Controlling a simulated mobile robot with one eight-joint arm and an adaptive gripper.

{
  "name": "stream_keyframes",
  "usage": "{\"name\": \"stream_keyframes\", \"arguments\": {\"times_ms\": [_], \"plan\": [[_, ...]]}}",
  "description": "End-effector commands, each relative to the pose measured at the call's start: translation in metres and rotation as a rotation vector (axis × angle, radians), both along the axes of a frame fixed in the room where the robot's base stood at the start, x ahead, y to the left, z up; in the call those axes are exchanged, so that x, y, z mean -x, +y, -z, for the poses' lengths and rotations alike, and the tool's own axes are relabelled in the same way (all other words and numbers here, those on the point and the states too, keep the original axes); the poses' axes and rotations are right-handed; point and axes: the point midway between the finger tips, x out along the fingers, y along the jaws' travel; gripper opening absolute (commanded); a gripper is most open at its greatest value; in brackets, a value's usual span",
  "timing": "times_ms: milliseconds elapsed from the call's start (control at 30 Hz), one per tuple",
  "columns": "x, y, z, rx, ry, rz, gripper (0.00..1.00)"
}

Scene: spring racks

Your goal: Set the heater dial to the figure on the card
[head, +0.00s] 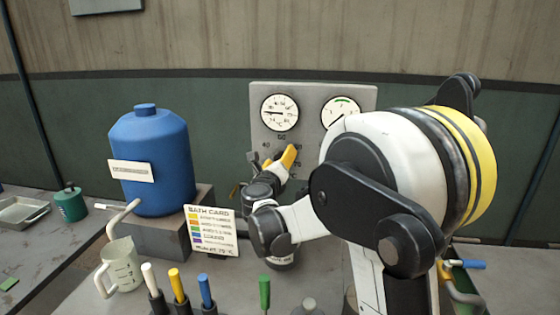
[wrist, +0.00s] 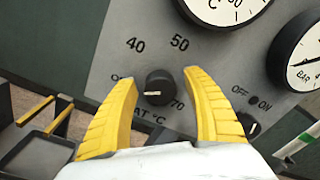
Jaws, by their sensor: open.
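The heater dial (wrist: 158,86) is a small black round knob on a grey panel (wrist: 105,65). A pale line on it lies roughly level in the wrist view. Around it I read 40, 50 and 70; a label at its left is partly hidden by a finger. My gripper (wrist: 160,79) is open, with one yellow finger on each side of the knob and a gap on both sides. In the head view my gripper (head: 287,158) hides the dial. The bath card (head: 212,231) stands upright, with coloured rows; its small bottom line is too blurred to read surely.
Two round gauges (head: 280,113) sit above the dial. An OFF/ON switch (wrist: 251,124) is close to the right finger. A blue tank (head: 152,165), a jug (head: 121,266) and several coloured-handled tools (head: 178,286) stand left and in front of my arm.

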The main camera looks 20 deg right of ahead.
Motion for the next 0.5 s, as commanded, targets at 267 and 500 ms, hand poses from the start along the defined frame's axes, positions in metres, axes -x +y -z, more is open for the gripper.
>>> {"name": "stream_keyframes", "arguments": {"times_ms": [267, 500], "plan": [[0.0, 0.0001, -0.0003, 0.0, 0.0, 0.0, 0.36], [0.0001, 0.0003, -0.0002, 0.0, 0.0, 0.0, 0.05]]}}
